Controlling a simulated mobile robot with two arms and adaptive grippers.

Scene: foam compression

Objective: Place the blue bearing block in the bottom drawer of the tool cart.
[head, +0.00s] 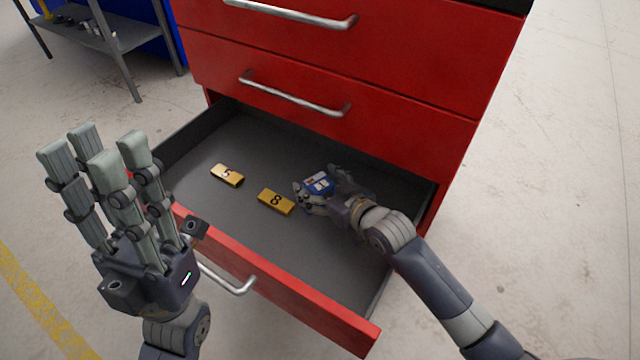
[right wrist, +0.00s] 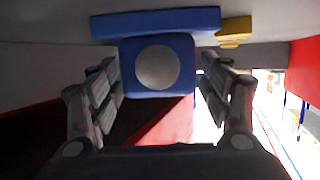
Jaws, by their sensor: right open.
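The blue bearing block (head: 318,184) is inside the open bottom drawer (head: 240,228) of the red tool cart (head: 390,60), near the drawer's right side. In the right wrist view the block (right wrist: 157,65) shows a round grey face and lies against the drawer floor. My right gripper (head: 322,190) is down in the drawer with its fingers open on both sides of the block. Its fingers partly hide the block in the head view. My left gripper (head: 95,152) is open and empty, raised in front of the drawer's left side.
A grey shelf (head: 115,38) stands at the back left.

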